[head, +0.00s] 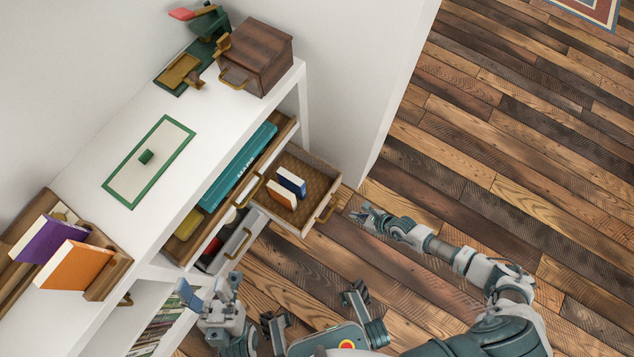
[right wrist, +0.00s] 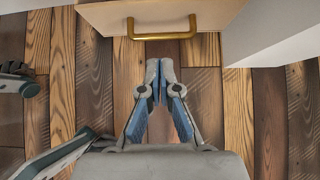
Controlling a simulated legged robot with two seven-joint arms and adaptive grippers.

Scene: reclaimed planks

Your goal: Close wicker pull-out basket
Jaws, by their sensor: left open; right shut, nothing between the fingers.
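The wicker pull-out basket (head: 318,178) is pulled out from the right end of the white cabinet. It has a woven brown inside, a pale front and a brass handle (head: 327,208), and holds a blue book (head: 292,182) and an orange book (head: 281,194). My right gripper (head: 365,214) is shut and empty, just outside the basket front. In the right wrist view its joined fingertips (right wrist: 159,82) point at the brass handle (right wrist: 161,33), with a small gap between. My left gripper (head: 209,288) is open and empty by the cabinet's lower front, away from the basket.
A drawer with a teal box (head: 238,165) and a grey-fronted one (head: 240,242) also stand out, left of the basket. The white cabinet top (head: 100,215) bears a wooden box (head: 256,55) and books. A white wall stands right of the basket. Plank floor (head: 480,150) is clear.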

